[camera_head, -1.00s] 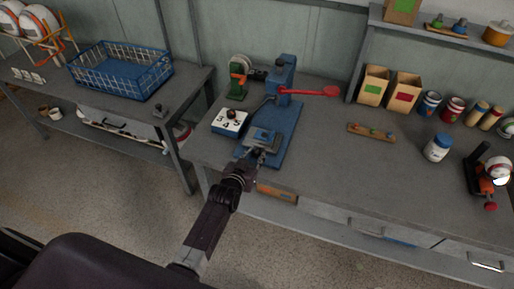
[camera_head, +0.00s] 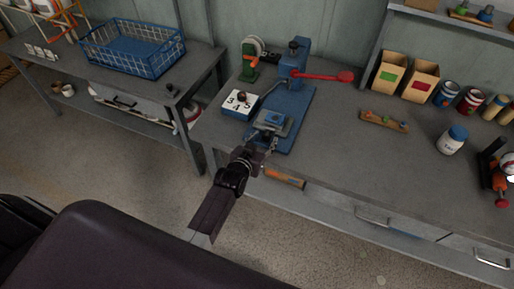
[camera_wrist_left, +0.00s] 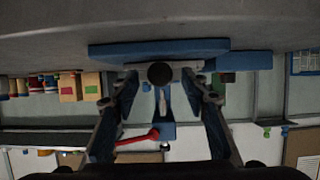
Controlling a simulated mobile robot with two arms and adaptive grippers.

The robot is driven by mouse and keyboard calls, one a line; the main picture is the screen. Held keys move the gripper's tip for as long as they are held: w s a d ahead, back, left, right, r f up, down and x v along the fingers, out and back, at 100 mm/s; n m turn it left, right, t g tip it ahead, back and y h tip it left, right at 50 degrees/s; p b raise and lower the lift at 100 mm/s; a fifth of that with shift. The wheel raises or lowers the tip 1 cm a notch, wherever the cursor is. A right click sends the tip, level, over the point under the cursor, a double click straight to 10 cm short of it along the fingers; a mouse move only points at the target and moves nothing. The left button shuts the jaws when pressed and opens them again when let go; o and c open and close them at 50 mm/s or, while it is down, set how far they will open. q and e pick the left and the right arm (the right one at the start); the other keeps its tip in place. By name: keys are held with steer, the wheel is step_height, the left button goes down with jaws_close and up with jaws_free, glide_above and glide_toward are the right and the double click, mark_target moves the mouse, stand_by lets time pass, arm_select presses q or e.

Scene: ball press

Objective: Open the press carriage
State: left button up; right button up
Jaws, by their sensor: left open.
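The blue press (camera_head: 293,62) stands on the workbench with a red lever reaching right. Its carriage (camera_head: 272,122), a grey plate with a blue block, sits at the front of the blue base (camera_head: 297,104), toward the bench edge. My left gripper (camera_head: 257,150) is at the front of the carriage. In the left wrist view, which looks upside down, the gripper (camera_wrist_left: 160,88) is open. A dark round knob (camera_wrist_left: 159,74) shows between its fingers, with gaps on both sides. I cannot tell how deep the knob lies between the fingers.
A white numbered block (camera_head: 239,105) and a green-framed device (camera_head: 250,66) stand left of the press. A wooden strip with coloured pegs (camera_head: 384,121) and a blue-lidded jar (camera_head: 452,139) stand to the right. The bench between press and jar is mostly clear.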

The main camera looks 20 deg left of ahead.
arm_select(q)
steer(key=v, duration=1)
steer(key=shift+s, duration=0.35)
steer(key=shift+r, duration=0.15)
steer(key=s+d+f+g+b, duration=0.15)
steer(key=s+f, duration=0.35)
steer(key=f, duration=0.5)
steer(key=s+f+m+g, duration=0.1)
steer(key=s+f+g, duration=0.25)
steer(key=f, duration=0.55)
steer(key=s+d+f+g+b, duration=0.1)
steer(key=s+f, duration=0.5)
steer(key=f, duration=0.4)
steer(key=s+a+f+g, duration=0.2)
steer(key=s+f, duration=0.4)
steer(key=s, duration=0.4)
steer(key=s+a+f+g+b, duration=0.1)
steer(key=s+f+g, duration=0.1)
steer(key=s+f, duration=0.4)
steer(key=s+a+f+m+g, duration=0.1)
steer(key=s+f, duration=0.5)
steer(key=s, duration=0.7)
steer(key=shift+s+a+f+g+b, duration=0.2)
steer(key=shift+s+a+g+b, duration=0.15)
steer(key=shift+a+g, duration=0.45)
